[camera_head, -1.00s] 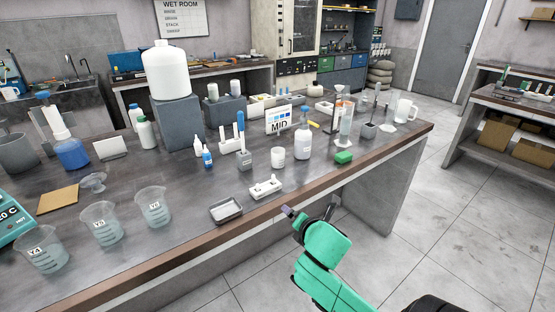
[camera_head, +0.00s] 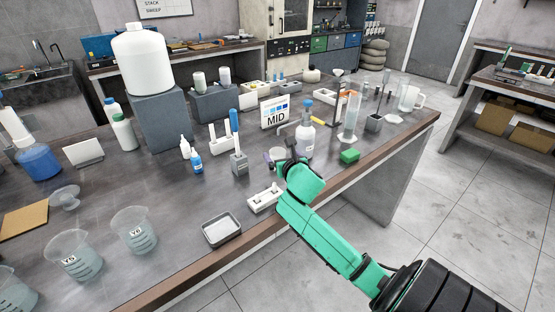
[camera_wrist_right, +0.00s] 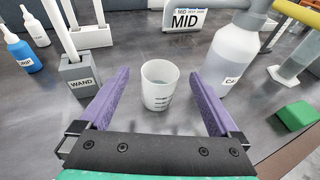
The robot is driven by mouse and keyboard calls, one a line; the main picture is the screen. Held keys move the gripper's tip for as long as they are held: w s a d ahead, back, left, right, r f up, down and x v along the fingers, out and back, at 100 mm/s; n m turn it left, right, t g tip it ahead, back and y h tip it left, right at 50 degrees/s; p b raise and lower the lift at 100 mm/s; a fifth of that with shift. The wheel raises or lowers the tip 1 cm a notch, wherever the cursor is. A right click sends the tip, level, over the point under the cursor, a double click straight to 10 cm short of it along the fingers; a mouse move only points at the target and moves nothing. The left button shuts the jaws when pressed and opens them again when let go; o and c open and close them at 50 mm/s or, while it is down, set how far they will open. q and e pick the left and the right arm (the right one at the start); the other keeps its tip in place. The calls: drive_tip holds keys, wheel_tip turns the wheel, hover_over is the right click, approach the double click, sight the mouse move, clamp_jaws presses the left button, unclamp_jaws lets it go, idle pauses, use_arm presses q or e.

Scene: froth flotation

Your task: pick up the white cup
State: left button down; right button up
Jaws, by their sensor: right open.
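The small white cup (camera_wrist_right: 160,88) with dark graduation marks stands upright on the grey bench in the right wrist view. My right gripper (camera_wrist_right: 159,75) is open, with its purple fingers on either side of the cup and a visible gap on both sides. The cup is empty as far as I can see. In the head view my right gripper (camera_head: 282,160) is over the bench's front area and hides most of the cup (camera_head: 277,153). My left gripper is not in view.
A large wash bottle (camera_wrist_right: 234,50) stands close right of the cup, and a grey WAND holder (camera_wrist_right: 80,83) stands left. A green block (camera_wrist_right: 297,115) lies at right. The MID sign (camera_head: 275,113) stands behind. A white rack (camera_head: 264,198) and tray (camera_head: 221,230) lie near the front edge.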

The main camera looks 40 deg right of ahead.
sight(276, 150)
drive_tip(key=x, duration=0.6)
drive_tip(key=shift+w+d+f, duration=0.1)
drive_tip(key=shift+w+f, duration=0.15)
drive_tip(key=shift+w+d+f, duration=0.1)
drive_tip(key=shift+w+f, duration=0.1)
drive_tip(key=shift+w, duration=0.15)
drive_tip(key=shift+s, duration=0.15)
drive_tip(key=c, duration=1)
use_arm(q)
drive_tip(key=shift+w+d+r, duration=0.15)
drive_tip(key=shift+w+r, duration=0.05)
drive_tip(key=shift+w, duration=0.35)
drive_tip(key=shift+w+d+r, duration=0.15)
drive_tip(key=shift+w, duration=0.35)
use_arm(e)
drive_tip(key=c, duration=0.5)
